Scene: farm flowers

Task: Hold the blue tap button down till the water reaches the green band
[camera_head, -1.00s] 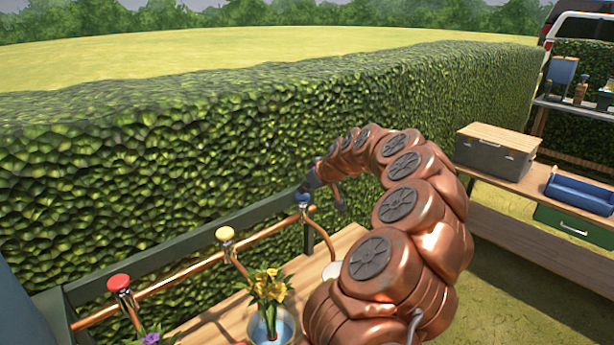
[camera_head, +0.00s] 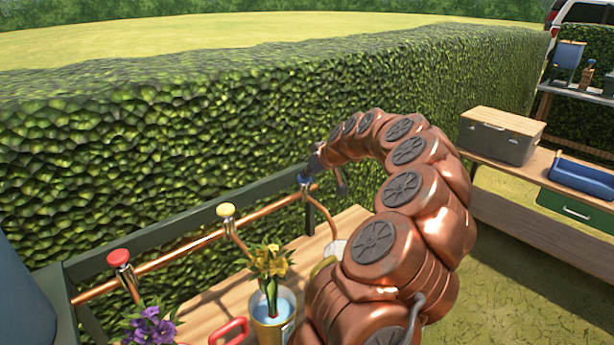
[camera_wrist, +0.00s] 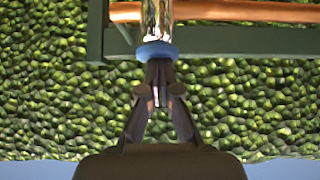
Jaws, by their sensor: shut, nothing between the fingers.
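The blue tap button (camera_head: 304,181) tops the farthest tap on the copper pipe, by the hedge. My gripper (camera_head: 316,160) is just above it, pointing down from my arched copper arm. In the wrist view, the shut fingers (camera_wrist: 158,64) meet the rim of the blue button (camera_wrist: 156,50). They look to be at or touching it; I cannot tell how far it is pressed. The container under this tap is mostly hidden behind my arm; only a whitish shape (camera_head: 336,250) shows. No water level or green band is visible.
A vase of yellow flowers (camera_head: 270,315), purple flowers (camera_head: 150,328) and a red handle (camera_head: 230,331) are on the wooden bench. A green rail (camera_head: 180,228) runs behind the taps.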

